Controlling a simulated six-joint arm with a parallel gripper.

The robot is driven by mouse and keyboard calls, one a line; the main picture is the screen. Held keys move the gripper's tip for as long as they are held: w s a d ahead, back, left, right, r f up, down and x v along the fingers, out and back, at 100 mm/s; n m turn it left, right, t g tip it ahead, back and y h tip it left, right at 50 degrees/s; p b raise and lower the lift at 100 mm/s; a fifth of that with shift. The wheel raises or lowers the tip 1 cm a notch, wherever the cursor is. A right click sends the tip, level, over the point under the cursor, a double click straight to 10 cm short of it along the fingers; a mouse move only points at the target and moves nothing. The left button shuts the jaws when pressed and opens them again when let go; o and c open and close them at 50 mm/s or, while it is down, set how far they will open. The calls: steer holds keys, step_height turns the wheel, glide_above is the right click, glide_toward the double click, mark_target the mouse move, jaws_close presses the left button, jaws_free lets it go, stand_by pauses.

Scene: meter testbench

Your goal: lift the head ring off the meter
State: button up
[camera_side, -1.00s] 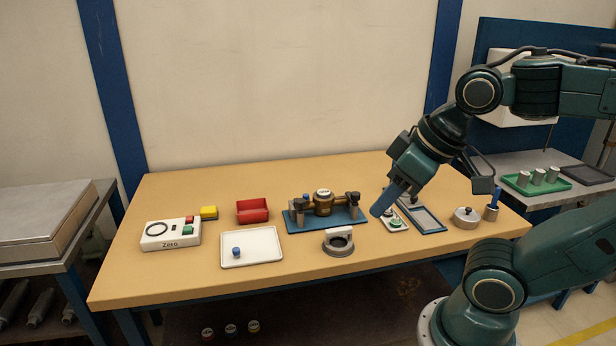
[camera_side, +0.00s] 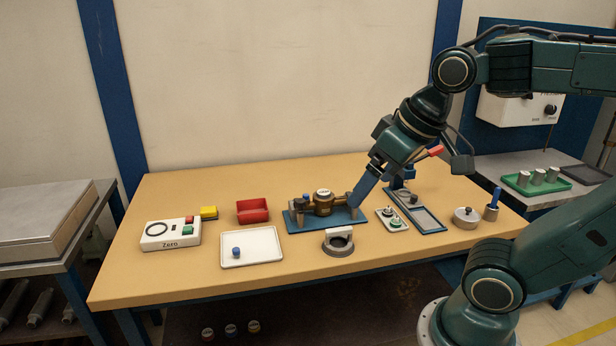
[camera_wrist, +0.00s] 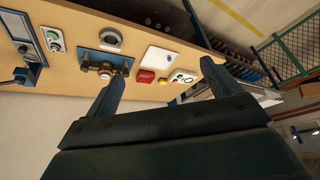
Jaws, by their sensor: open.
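The meter (camera_side: 323,206) is a brass body with a pale round top, held in a blue fixture (camera_side: 345,219) mid-bench; the meter also shows in the wrist view (camera_wrist: 104,70). I cannot make out the head ring as a separate part at this size. My gripper (camera_side: 358,198) is open and empty, tilted down-left. In the side view its blue finger overlaps the fixture's right end, right of the meter; contact is unclear. In the wrist view my gripper's fingers (camera_wrist: 161,72) are wide apart, with the meter near the left fingertip and apparently beyond it.
A grey ring with a white block (camera_side: 339,241) lies in front of the fixture. A white tray (camera_side: 267,256), red bin (camera_side: 252,211) and Zero box (camera_side: 170,235) stand left.

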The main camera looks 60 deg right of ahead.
steer(key=w+d+r+m+g, duration=0.1)
steer(key=w+d+m, duration=0.4)
steer(key=w, duration=0.4)
steer(key=w+d+r+m+g, duration=0.15)
steer(key=w+d+m, duration=0.25)
steer(key=w+d, duration=0.4)
steer(key=w+d+f+m+g, duration=0.1)
steer(key=w+d+f+m, duration=0.3)
steer(key=d+f, duration=0.3)
steer(key=w+d+f+m+g, duration=0.1)
steer(key=w+d+f+m, duration=0.3)
steer(key=d, duration=0.8)
step_height(320, 180, down, 5)
steer(key=shift+w+d+r+g, duration=0.25)
steer(key=shift+w+g, duration=0.1)
steer(key=shift+w, duration=0.75)
steer(key=shift+f, duration=0.1)
steer(key=shift+f, duration=4.25)
steer(key=shift+f, duration=0.15)
